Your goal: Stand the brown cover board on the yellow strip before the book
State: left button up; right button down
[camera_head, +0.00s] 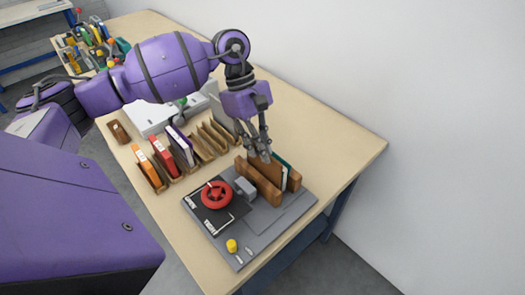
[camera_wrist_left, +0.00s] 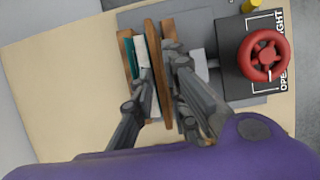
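The brown cover board (camera_head: 267,174) stands upright in the press, between its two wooden jaws. It also shows in the left wrist view (camera_wrist_left: 155,55). The book, with teal cover (camera_head: 284,161) and white pages (camera_wrist_left: 142,50), stands beside it on the far-jaw side. My left gripper (camera_head: 265,156) is at the board's top edge. Its fingers (camera_wrist_left: 161,65) sit on either side of the board and look spread, with pale pages showing between one finger and the board. I cannot make out the yellow strip; the board's lower edge is hidden. My right gripper is not in view.
The near wooden jaw (camera_head: 258,183) stands on the grey press base (camera_head: 275,222), with a red handwheel (camera_head: 216,194) and a yellow knob (camera_head: 232,245). A wooden rack holds a red book (camera_head: 160,152) and others. The table (camera_head: 335,150) is clear toward the wall.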

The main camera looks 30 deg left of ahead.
pick_arm(q)
jog(key=shift+v, duration=1.8)
jog(key=shift+p+v, duration=0.5)
jog(key=shift+v, duration=2)
jog(key=shift+r, duration=0.15)
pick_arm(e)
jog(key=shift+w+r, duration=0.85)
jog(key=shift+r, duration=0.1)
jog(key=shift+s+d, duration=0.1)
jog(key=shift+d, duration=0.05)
